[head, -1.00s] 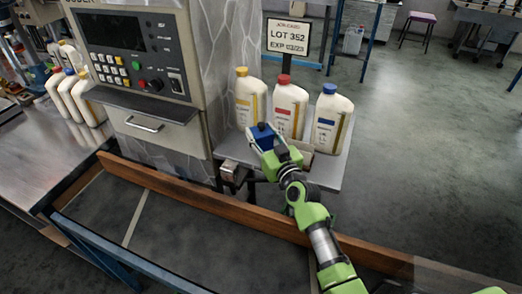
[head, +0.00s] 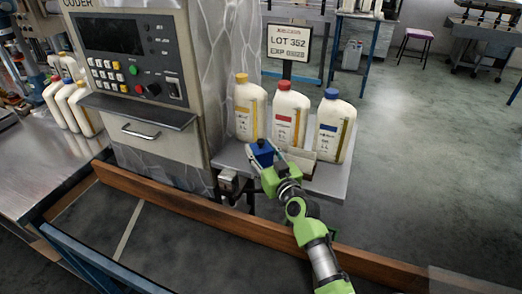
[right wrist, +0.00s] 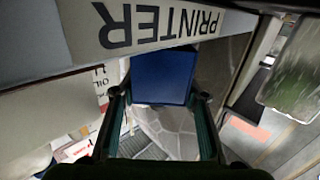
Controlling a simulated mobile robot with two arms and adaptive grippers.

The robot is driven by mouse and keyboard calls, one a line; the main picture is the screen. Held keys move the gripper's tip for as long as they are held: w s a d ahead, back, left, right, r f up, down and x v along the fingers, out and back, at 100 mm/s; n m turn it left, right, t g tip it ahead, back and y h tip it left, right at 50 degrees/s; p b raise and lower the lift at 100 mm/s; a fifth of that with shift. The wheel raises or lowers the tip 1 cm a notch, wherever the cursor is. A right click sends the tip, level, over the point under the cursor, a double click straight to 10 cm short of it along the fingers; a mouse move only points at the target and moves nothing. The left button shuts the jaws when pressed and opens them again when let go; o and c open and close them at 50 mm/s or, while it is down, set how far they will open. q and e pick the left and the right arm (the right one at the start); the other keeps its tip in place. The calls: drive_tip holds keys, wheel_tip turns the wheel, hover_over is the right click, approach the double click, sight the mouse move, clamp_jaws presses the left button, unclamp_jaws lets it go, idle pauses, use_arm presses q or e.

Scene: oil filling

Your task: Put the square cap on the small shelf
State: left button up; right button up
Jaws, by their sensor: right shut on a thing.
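The blue square cap (head: 262,154) is held by my right gripper (head: 265,163) over the near left part of the small grey shelf (head: 327,183). In the right wrist view the cap (right wrist: 163,76) is a flat blue block between the two fingers (right wrist: 160,103). The cap's underside is hidden in the head view, so I cannot tell whether it touches the shelf. My left gripper is not in view.
A bottle with a yellow cap (head: 248,110), one with a red cap (head: 289,115) and one with a blue cap (head: 333,127) stand on the shelf. The coder machine (head: 135,80) rises at left. A wooden rail (head: 195,202) runs in front.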

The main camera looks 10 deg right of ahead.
sight(265, 154)
drive_tip(key=shift+f+b, duration=0.3)
drive_tip(key=shift+f, duration=0.2)
drive_tip(key=o, duration=0.8)
drive_tip(key=shift+r+p, duration=0.5)
drive_tip(key=shift+r, duration=0.1)
drive_tip(key=shift+s+r, duration=0.1)
drive_tip(key=shift+r, duration=0.05)
drive_tip(key=s, duration=0.2)
drive_tip(key=s+d, duration=0.1)
drive_tip(key=s, duration=0.2)
drive_tip(key=shift+s+d, duration=0.1)
drive_tip(key=shift+s, duration=0.25)
drive_tip(key=shift+s+d, duration=0.1)
drive_tip(key=shift+s, duration=0.65)
